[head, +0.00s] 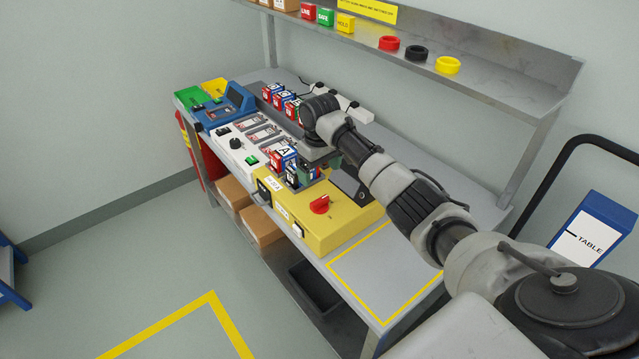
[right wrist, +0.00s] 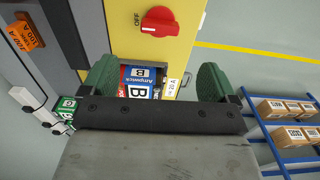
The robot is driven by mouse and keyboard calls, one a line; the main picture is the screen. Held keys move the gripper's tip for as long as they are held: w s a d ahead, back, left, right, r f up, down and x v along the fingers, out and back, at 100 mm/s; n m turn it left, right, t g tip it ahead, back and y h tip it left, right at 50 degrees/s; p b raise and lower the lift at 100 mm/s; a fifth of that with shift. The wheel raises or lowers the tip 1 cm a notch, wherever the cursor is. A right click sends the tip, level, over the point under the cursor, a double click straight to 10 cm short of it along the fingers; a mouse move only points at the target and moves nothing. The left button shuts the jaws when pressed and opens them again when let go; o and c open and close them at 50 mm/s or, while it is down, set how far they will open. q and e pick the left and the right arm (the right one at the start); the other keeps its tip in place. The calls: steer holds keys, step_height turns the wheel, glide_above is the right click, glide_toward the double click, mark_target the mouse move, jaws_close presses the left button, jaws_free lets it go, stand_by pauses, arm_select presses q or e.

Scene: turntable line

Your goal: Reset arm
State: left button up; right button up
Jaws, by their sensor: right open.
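My right arm reaches across the workbench from the lower right of the head view. Its gripper (head: 308,172) is low over the yellow control box (head: 335,227), behind the red knob (head: 321,204). In the right wrist view the green-padded fingers (right wrist: 156,82) are open. A red, white and blue block marked B (right wrist: 138,84) shows between them, with a gap on at least the right side. The gripper's dark crossbar hides the block's lower part. A block marked A (head: 283,157) stands just left of the gripper in the head view. My left gripper is out of view.
More labelled blocks (head: 283,98) stand at the bench's back. A shelf (head: 470,62) with coloured rings runs above. The yellow-outlined area (head: 385,270) on the bench's near right is bare.

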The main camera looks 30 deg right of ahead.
steer(key=shift+r, duration=0.35)
